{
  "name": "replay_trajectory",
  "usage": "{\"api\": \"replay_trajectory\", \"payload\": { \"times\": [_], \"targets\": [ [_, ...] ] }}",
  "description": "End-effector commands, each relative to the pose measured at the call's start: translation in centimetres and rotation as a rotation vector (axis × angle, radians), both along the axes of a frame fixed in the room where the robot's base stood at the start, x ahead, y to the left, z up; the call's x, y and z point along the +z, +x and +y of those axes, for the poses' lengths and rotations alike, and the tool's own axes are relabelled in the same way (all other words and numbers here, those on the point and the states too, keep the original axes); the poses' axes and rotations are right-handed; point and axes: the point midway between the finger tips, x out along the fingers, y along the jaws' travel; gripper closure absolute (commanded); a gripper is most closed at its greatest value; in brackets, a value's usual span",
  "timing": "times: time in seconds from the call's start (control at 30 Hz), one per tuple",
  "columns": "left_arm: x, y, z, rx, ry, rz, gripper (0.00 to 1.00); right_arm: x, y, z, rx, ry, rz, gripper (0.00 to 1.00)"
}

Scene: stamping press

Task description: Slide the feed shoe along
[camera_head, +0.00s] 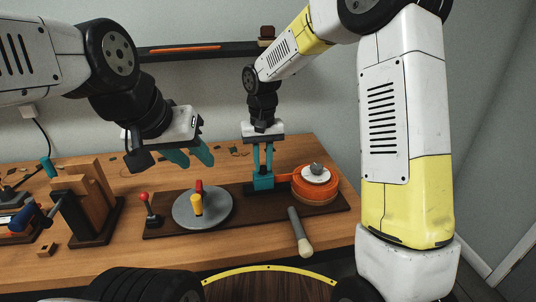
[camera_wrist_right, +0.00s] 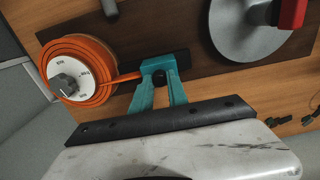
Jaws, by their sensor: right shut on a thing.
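My right gripper (camera_head: 263,168) points down at the dark base board, its teal fingers shut on a small teal block (camera_head: 264,182), apparently the feed shoe. In the right wrist view, the fingers (camera_wrist_right: 159,82) close around that block at the end of an orange strip, with a dark part between them. The block and fingers share a colour, so their border is unclear. A dark rail (camera_wrist_right: 180,57) lies beside it. The orange strip runs to an orange coil (camera_head: 325,190) with a white dial and grey knob. My left gripper (camera_head: 194,157) is open and empty above the board's left side.
A grey disc (camera_head: 185,213) with red and yellow posts lies left of the block. A red-knobbed lever (camera_head: 145,197) stands beside it. A wooden fixture (camera_head: 85,195) stands at left. Small dark parts are scattered behind.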

Motion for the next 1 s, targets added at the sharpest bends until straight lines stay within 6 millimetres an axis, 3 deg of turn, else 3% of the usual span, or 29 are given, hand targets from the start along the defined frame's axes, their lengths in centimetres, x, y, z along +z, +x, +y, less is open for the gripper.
{"api": "replay_trajectory", "payload": {
  "times": [0.63,0.67,0.77,0.8,1.0],
  "targets": [
    [0.0,0.0,0.0,0.0,0.0,0.0,0.64,0.1,-0.9,4.2,0.002,0.002,0.0,1.0],
    [0.0,0.0,0.0,0.0,0.0,0.0,0.64,0.1,-0.9,4.2,0.001,0.002,0.0,0.78],
    [0.0,0.0,0.0,0.0,0.0,0.0,0.64,0.1,-0.9,4.1,0.001,0.002,0.0,0.59],
    [0.0,0.0,0.0,0.0,0.0,0.0,0.64,0.1,-0.9,4.1,0.001,0.002,0.0,0.55],
    [0.0,0.0,0.0,0.0,0.0,0.0,0.64,0.1,-0.8,4.1,0.0,0.001,0.0,0.55]
  ]
}}
